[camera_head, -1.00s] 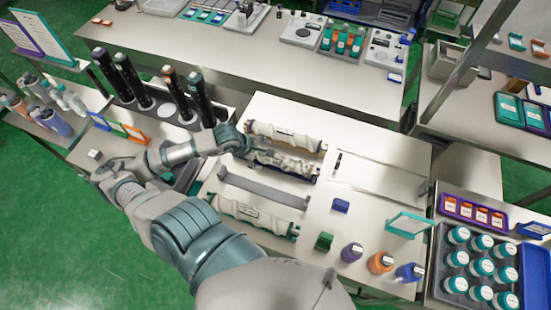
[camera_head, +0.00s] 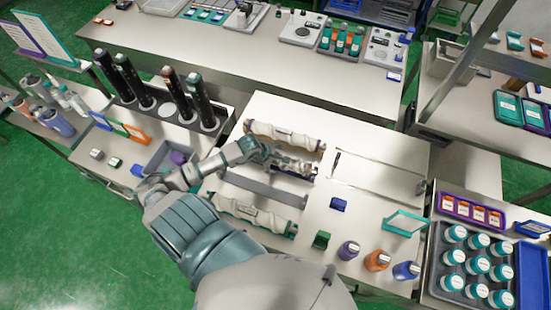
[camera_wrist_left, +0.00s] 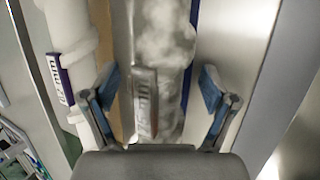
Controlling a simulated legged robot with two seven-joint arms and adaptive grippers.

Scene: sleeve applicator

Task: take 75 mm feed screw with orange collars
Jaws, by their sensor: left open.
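Three pale feed screws lie side by side on the white table (camera_head: 372,160). The far screw (camera_head: 285,138) has a brown-orange edge beside it. The middle screw (camera_head: 293,166) has blue at its right end. The near screw (camera_head: 250,214) has green ends. I cannot make out orange collars for certain on any of them. My left gripper (camera_head: 262,155) is at the left part of the middle screw. In the left wrist view the open fingers (camera_wrist_left: 158,90) stand either side of the mottled middle screw (camera_wrist_left: 165,45), which bears a dark label. The far screw (camera_wrist_left: 68,40) lies left of them.
A grey bar (camera_head: 262,188) lies between the middle and near screws. Tall dark cylinders (camera_head: 203,103) stand in a rack at left. Small bottles (camera_head: 376,261) and a green block (camera_head: 321,240) sit near the front edge.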

